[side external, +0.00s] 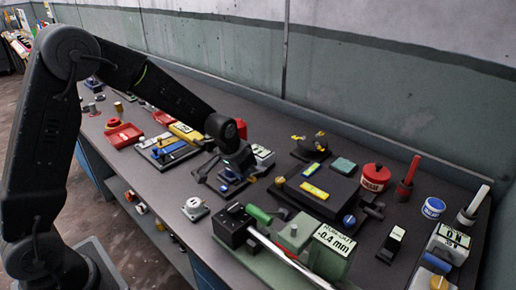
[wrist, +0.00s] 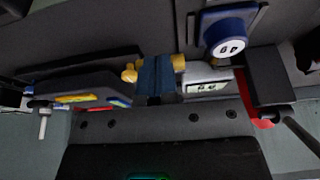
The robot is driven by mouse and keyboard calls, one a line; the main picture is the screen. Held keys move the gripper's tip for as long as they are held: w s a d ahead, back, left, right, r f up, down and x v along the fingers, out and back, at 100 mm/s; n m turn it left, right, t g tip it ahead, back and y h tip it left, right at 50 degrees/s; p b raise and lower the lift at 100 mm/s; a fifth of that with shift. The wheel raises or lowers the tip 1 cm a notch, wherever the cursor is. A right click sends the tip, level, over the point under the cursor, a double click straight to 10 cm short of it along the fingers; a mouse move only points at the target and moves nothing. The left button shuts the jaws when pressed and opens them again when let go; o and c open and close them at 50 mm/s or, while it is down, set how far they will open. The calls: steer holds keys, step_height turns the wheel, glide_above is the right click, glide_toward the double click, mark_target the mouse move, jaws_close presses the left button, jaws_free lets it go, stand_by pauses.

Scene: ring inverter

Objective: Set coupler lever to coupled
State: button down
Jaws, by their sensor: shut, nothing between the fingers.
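My gripper (side external: 232,175) is shut and empty, low over a small dark device on the bench in the side external view. In the wrist view its closed dark-blue fingertips (wrist: 156,75) are at the middle. Yellow knobs (wrist: 130,73) show on both sides of the fingertips, with the part between them hidden. A yellow knob (side external: 251,180) also shows beside the gripper in the side external view. I cannot tell for sure whether these belong to the coupler lever, or whether the fingers touch them. No coupled marking can be read.
A blue numbered dial (wrist: 228,42) and a white display (wrist: 207,88) are close to the fingers. A green-handled lever (side external: 258,214) is in front. The bench is crowded, with some bare surface at its front left.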

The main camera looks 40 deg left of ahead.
stand_by(0.4)
steer(key=s+r, duration=0.7)
steer(key=r, duration=0.4)
steer(key=w+r+n+g, duration=0.35)
steer(key=w+n, duration=0.55)
steer(key=n, duration=0.9)
step_height(320, 180, down, 14)
steer(key=shift+s+d+r, duration=0.1)
